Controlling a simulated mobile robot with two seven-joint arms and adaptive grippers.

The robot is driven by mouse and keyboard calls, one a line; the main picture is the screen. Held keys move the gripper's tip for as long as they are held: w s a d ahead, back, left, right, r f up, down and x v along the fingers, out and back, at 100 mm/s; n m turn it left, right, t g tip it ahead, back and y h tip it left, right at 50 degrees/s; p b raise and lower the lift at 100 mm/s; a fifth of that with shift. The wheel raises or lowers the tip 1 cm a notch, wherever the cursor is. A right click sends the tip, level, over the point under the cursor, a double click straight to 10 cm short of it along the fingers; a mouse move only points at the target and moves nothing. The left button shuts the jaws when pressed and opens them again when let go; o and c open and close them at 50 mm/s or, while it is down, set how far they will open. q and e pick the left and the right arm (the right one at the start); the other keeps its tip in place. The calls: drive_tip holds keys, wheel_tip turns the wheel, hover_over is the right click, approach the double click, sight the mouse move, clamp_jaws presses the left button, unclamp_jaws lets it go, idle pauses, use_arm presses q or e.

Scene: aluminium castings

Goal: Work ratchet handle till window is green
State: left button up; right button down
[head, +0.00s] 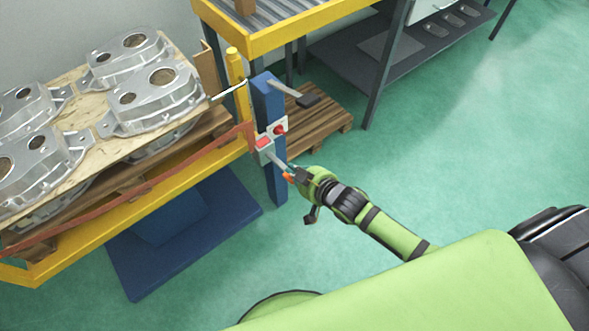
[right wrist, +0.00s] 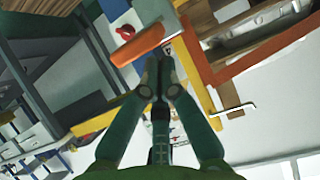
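The ratchet handle is a grey lever with an orange grip (head: 288,177), angling down from a small grey box (head: 266,155) on a blue post (head: 277,185). The box has a red window (head: 263,142); I see no green there. My right gripper (head: 297,172) is at the orange grip. In the right wrist view the orange grip (right wrist: 137,45) lies across, just past the fingertips (right wrist: 160,62). The fingers are close together and look shut, with no clear sign that the grip is between them. My left gripper is not in view.
A second box with a red knob (head: 280,129) sits higher on the post. A yellow-framed stand (head: 150,205) carries wood with several aluminium castings (head: 150,95) at left. A wooden pallet (head: 325,120) and a grey table (head: 375,55) stand behind. The green floor (head: 480,130) is clear at right.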

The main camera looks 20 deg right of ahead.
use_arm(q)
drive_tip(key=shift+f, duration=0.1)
use_arm(e)
drive_tip(key=shift+f, duration=0.1)
use_arm(q)
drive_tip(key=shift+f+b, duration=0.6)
drive_tip(key=shift+b, duration=0.15)
use_arm(e)
drive_tip(key=shift+s+d+f+t, duration=0.1)
drive_tip(key=shift+s+f+t, duration=0.15)
drive_tip(key=shift+f+t, duration=0.15)
